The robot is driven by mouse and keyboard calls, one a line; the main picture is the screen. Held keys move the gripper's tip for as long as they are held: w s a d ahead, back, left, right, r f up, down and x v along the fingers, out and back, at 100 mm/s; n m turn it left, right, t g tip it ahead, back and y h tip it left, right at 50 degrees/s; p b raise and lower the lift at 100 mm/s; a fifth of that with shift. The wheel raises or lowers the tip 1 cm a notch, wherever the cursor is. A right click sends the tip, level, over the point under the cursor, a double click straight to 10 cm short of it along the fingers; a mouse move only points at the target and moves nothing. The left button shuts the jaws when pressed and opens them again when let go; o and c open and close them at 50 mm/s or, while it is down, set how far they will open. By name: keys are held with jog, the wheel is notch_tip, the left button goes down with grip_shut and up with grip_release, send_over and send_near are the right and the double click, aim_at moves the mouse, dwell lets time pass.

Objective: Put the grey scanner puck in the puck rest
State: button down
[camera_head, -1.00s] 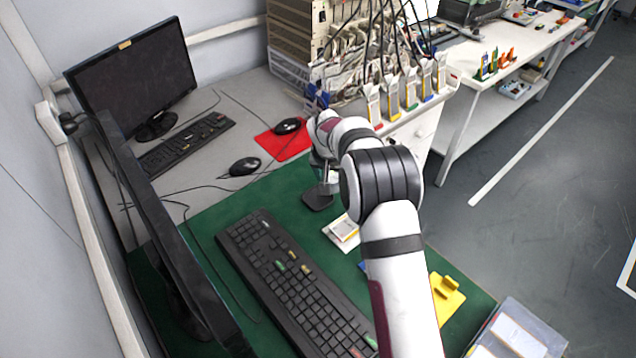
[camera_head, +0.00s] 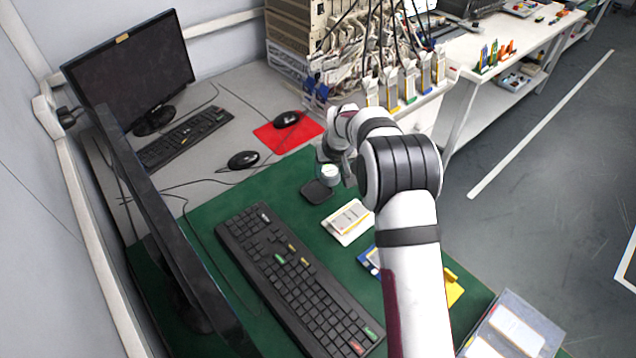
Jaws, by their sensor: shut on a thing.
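The grey scanner puck (camera_head: 329,174) is a small, pale, round piece at the end of my arm. My gripper (camera_head: 327,163) is shut on it; the fingers are small and partly hidden by my wrist. The likely puck rest (camera_head: 315,192) is a dark, flat, square piece on the green mat, just left of and below the puck in the picture. The puck overlaps its upper right edge in the picture. I cannot tell whether they touch.
A black keyboard (camera_head: 295,275) lies left of my arm on the green mat (camera_head: 205,222). A white-and-yellow pouch (camera_head: 348,221) lies near the rest. A yellow holder (camera_head: 453,289) is partly behind my arm. A mouse (camera_head: 243,160) and monitors stand left.

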jog(key=a+f, duration=0.1)
jog(key=w+a+f, duration=0.1)
jog(key=a, duration=0.1)
jog(key=shift+a+f, duration=0.2)
jog(key=shift+f, duration=1.85)
jog(key=shift+f, duration=0.15)
jog(key=shift+c, duration=0.3)
grip_release()
